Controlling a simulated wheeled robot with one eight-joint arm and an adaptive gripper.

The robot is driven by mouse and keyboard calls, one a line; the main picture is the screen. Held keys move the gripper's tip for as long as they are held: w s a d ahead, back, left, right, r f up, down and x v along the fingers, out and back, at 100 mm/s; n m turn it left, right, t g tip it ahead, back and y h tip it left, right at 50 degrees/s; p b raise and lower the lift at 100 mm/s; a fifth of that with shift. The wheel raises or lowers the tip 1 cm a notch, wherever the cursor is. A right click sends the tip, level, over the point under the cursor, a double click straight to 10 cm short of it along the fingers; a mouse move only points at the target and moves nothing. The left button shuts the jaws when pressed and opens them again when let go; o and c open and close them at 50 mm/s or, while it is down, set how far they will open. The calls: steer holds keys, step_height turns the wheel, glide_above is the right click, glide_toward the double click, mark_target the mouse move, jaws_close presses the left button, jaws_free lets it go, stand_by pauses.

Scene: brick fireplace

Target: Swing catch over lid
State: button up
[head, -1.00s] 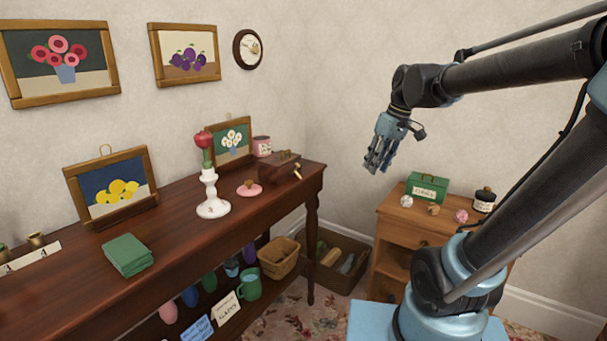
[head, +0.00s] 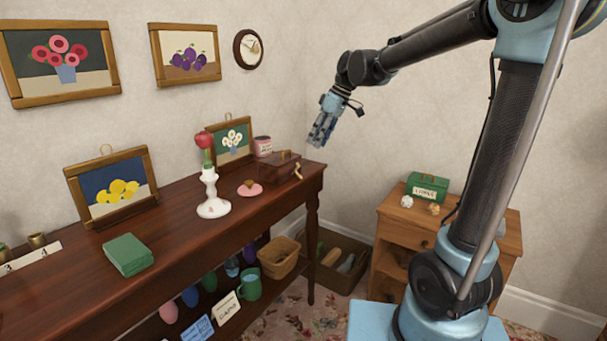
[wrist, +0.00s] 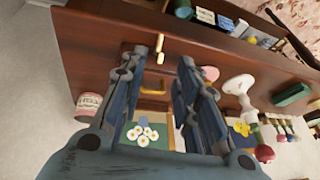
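A dark wooden box (head: 276,168) with a lid stands at the far right end of the sideboard. A pale brass catch (head: 298,171) sits on its right side. In the wrist view the box (wrist: 132,72) lies ahead of my gripper, with the catch (wrist: 160,43) beyond the fingertips and a brass lid handle (wrist: 153,92) between the fingers. My gripper (head: 319,140) hangs in the air above and right of the box, pointing down. In the wrist view its fingers (wrist: 162,60) are spread apart and empty, and it does not appear to touch anything.
Behind the box stand a daisy picture (head: 231,141) and a pink pot (head: 263,146). A small cabinet (head: 390,229) with a green tin (head: 428,186) stands to the right.

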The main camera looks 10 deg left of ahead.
steer(key=x, duration=1.4)
